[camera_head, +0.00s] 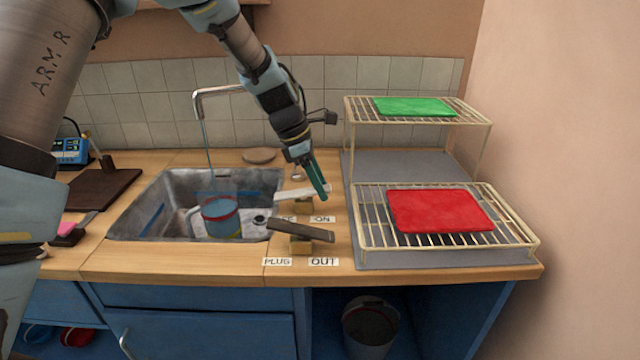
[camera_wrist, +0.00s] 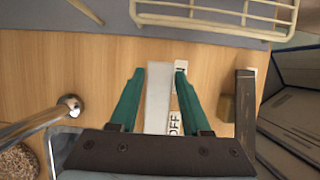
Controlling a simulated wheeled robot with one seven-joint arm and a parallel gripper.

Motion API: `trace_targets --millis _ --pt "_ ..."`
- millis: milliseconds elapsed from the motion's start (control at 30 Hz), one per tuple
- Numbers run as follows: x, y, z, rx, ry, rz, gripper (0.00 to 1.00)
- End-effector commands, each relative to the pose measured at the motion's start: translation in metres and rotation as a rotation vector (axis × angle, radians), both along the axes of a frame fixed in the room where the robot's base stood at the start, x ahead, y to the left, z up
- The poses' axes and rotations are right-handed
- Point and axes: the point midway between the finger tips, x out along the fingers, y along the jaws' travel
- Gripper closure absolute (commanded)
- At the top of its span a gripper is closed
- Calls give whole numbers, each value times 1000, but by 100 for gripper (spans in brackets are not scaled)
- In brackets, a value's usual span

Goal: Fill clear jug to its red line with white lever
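The clear jug (camera_head: 222,222) stands in the sink under the tap, with a red band near its upper part and bluish contents. A thin stream of water (camera_head: 208,160) falls from the spout into it. The exact level against the red line is too small to tell. The white lever (camera_head: 290,194) rests on a wooden block right of the sink, above OFF and ON labels. My gripper (camera_head: 322,180) is at the lever's right end. In the wrist view, my gripper (camera_wrist: 160,72) is open, with the white lever (camera_wrist: 158,100) between its green fingers, apart from both.
A dark lever (camera_head: 300,230) with PLUG and OUT labels sits just in front. The metal sink (camera_head: 165,220) is at left. A wire rack (camera_head: 510,240) with a red cloth (camera_head: 440,210) stands close at right. The tap (camera_head: 215,91) rises behind the sink.

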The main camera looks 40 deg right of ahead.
Motion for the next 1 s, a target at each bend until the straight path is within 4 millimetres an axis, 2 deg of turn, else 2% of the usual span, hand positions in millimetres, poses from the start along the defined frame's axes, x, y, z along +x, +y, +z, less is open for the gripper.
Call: trace_targets --millis 33,400,1000 --pt "0 0 0 0 0 0 59" --pt "0 0 0 0 0 0 100" --pt "3 4 4 -95 79 0 100"
